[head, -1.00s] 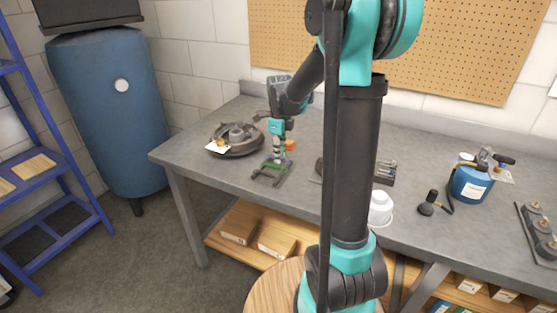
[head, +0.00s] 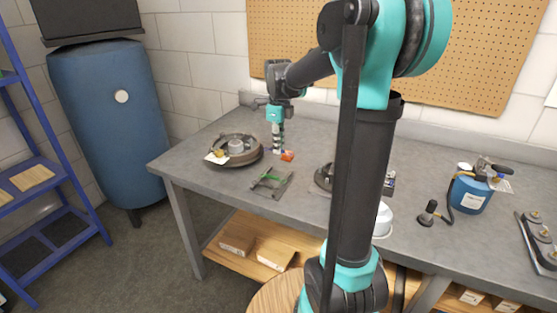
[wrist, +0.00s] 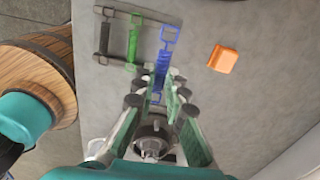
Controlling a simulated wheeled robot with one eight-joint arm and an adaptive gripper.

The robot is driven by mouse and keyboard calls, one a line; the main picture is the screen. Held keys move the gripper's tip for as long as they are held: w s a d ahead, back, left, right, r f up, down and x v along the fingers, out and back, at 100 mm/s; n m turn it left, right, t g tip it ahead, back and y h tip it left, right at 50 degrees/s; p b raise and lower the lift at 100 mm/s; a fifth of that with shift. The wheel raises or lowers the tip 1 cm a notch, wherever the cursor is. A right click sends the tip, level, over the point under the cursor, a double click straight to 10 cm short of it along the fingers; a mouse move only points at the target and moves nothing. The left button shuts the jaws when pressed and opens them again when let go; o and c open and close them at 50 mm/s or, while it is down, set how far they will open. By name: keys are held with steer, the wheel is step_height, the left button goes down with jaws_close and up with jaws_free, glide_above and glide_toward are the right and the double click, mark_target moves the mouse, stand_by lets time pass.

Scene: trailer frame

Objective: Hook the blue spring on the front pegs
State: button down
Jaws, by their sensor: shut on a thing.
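The blue spring (wrist: 162,65) lies between my fingertips, a square loop at each end. My gripper (wrist: 164,82) is shut on it; it also shows in the head view (head: 278,148). A dark frame (wrist: 103,38) lies on the bench with a green spring (wrist: 133,42) across it; the frame also shows in the head view (head: 282,187). The blue spring's far loop overlaps the end of one frame bar in the wrist view. I cannot tell whether it touches a peg. The pegs are too small to make out.
An orange block (wrist: 223,58) lies right of the spring. A round brake assembly (head: 240,160) sits left of my gripper on the grey bench (head: 190,160). A blue gas canister (head: 468,190) stands at the right.

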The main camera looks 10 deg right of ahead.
step_height(320, 180, up, 15)
stand_by(0.8)
